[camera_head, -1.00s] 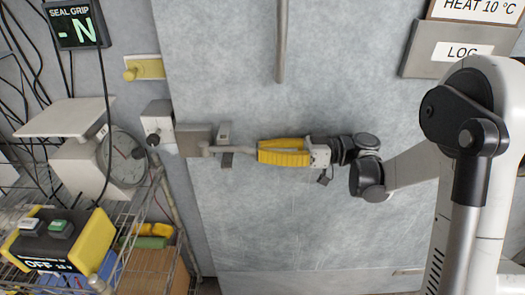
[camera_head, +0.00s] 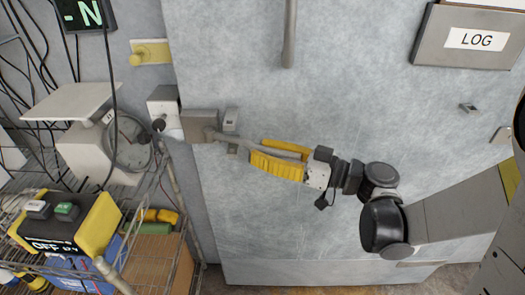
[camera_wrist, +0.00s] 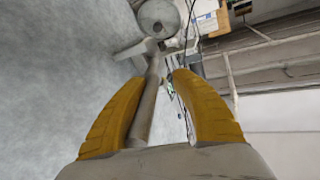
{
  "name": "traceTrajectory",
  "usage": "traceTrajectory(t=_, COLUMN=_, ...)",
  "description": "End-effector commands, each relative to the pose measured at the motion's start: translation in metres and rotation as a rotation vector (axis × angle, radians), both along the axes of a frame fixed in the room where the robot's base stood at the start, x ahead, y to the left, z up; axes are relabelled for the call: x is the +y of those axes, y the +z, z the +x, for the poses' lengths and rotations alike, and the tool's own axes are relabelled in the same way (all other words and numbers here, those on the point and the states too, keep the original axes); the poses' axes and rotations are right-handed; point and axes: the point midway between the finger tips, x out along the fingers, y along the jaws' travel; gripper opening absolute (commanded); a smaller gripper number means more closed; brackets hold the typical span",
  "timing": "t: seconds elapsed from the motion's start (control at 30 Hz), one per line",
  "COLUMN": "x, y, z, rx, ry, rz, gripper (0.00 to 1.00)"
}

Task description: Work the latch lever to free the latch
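The grey latch lever (camera_head: 235,141) runs from the latch body (camera_head: 200,125) at the left edge of the freezer door and slopes slightly down to the right. My gripper (camera_head: 278,155), with yellow ribbed fingers, is around the lever's outer part, one finger above and one below. In the wrist view the lever (camera_wrist: 150,98) lies between the fingers (camera_wrist: 160,110), close to the left finger, with a visible gap to the right finger. Whether the left finger touches it I cannot tell.
A grey vertical handle (camera_head: 289,32) is on the door above. A yellow plate with a knob (camera_head: 150,53) is on the wall at left. A wire rack (camera_head: 172,262) with a dial scale (camera_head: 128,143) and a yellow button box (camera_head: 75,225) stands left. The door around my gripper is clear.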

Motion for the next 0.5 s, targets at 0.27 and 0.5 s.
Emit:
traceTrajectory(t=0.27, x=0.0, y=-0.001, z=0.0, rx=0.0, ry=0.0, rz=-0.002, gripper=0.38)
traceTrajectory(t=0.5, x=-0.023, y=-0.001, z=-0.008, rx=0.0, ry=-0.005, rz=-0.003, gripper=0.38)
